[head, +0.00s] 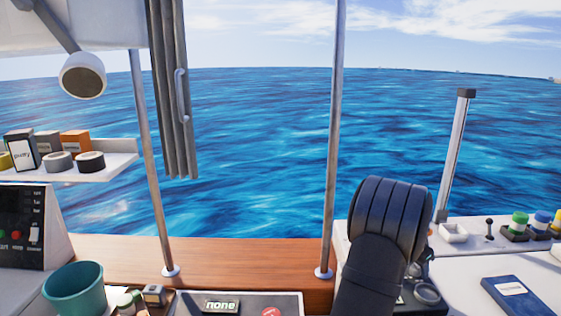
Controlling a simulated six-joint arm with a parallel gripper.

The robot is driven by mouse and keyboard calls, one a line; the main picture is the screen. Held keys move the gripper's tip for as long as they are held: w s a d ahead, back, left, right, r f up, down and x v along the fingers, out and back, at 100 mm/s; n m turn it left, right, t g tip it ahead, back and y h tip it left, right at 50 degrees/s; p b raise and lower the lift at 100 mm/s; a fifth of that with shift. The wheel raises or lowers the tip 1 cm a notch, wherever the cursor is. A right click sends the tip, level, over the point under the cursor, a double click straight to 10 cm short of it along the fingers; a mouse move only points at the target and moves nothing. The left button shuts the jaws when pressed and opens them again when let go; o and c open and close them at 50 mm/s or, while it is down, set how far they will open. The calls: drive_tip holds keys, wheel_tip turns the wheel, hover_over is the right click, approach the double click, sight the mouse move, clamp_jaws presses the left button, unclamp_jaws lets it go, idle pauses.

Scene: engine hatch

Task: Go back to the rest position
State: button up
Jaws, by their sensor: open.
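My arm's dark, ribbed link (392,222) rises in the right half of the head view, in front of the white counter. It bends over at the top, and its lower part runs out of the bottom edge. I cannot make out my gripper or its fingers in this view. The arm hides part of the counter behind it. Whether anything is held does not show.
A teal bucket (75,291) stands at bottom left beside a dark switch panel (22,228). A shelf (112,167) holds boxes and tape rolls. Metal posts (335,140) rise from the wooden ledge (245,258). A blue book (515,296) and colour-capped jars (541,223) lie right.

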drive_tip(key=shift+d+n+t+y, duration=0.1)
drive_tip(key=shift+n+t+y, duration=0.45)
drive_tip(key=shift+n, duration=1.65)
drive_tip(key=shift+v, duration=1.15)
